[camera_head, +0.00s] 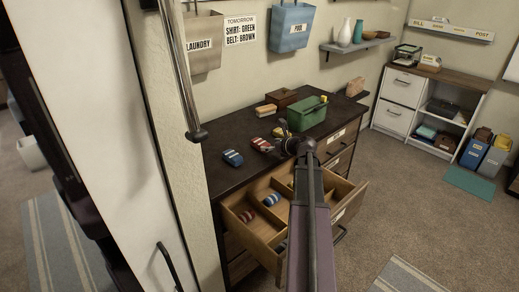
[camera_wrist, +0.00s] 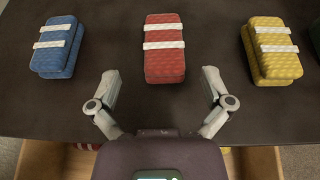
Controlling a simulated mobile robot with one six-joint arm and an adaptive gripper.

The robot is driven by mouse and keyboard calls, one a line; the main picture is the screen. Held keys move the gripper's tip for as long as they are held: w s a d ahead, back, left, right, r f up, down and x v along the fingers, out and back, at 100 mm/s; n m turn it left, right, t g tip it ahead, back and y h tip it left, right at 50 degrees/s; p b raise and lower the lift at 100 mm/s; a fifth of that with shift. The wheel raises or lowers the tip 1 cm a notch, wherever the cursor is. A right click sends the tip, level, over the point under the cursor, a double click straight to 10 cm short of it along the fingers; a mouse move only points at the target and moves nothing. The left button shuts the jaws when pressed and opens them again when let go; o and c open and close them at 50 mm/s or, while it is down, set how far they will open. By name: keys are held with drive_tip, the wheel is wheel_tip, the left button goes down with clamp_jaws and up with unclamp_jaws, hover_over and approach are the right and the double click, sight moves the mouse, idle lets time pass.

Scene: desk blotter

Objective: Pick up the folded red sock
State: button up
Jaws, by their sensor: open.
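The folded red sock (camera_wrist: 164,62), with two white bands, lies on the dark dresser top in the middle of the wrist view. It also shows in the head view (camera_head: 262,145), left of my gripper. My gripper (camera_wrist: 160,77) is open and empty, its fingers spread on either side of the red sock's near end and apart from it. In the head view my gripper (camera_head: 289,146) is over the dresser's front part. A folded blue sock (camera_wrist: 57,47) lies to the left and a folded yellow one (camera_wrist: 272,50) to the right.
An open divided drawer (camera_head: 257,238) juts out below, holding a red-striped bundle (camera_head: 246,215) and a blue one (camera_head: 271,199). A green bin (camera_head: 307,115) stands behind my gripper. Brushes and a wooden box (camera_head: 281,97) sit near the wall. Clear dresser top (camera_head: 222,181) lies at the front left.

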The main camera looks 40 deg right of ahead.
sight(263, 143)
drive_tip(key=shift+w+f, duration=0.2)
drive_tip(key=shift+w, duration=0.3)
drive_tip(key=shift+w, duration=0.1)
drive_tip(key=b+x, duration=0.1)
drive_tip(key=x, duration=0.1)
drive_tip(key=b+x, duration=0.1)
drive_tip(key=x, duration=0.1)
drive_tip(key=shift+w+d+f, duration=0.1)
drive_tip(key=shift+d+f, duration=0.1)
drive_tip(key=shift+w+a, duration=0.1)
drive_tip(key=shift+w, duration=0.25)
drive_tip(key=c, duration=0.9)
drive_tip(key=shift+c, duration=0.2)
